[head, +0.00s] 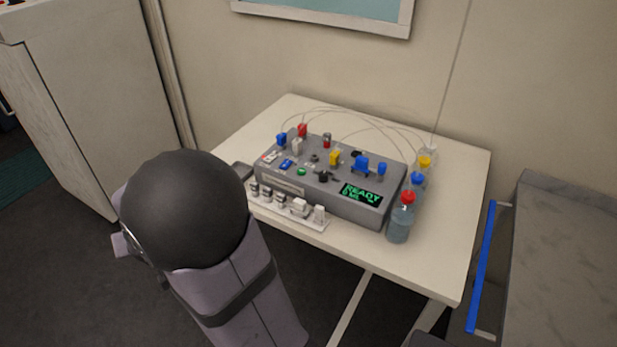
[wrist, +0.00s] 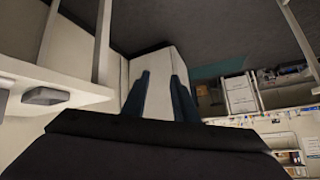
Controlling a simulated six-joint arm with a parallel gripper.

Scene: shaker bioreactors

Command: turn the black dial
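A grey control box (head: 345,202) with a green lit display reading READY stands on the white table. Its top carries several coloured knobs. A small black knob (head: 322,176) sits near the front middle of the top, left of the display. Another dark part shows further back by the blue knob; I cannot tell for sure which is the black dial. My gripper (wrist: 160,92) shows in the wrist view with two dark fingers apart and nothing between them. It points away from the box, and the dial is not in that view. In the head view my arm hides the gripper.
Bottles with a red cap (head: 399,229), blue cap and yellow cap stand right of the box. Thin tubes arch over it. A white rack of small vials (head: 316,224) lies along its front. A dark grey block (wrist: 47,95) sits at the table's edge.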

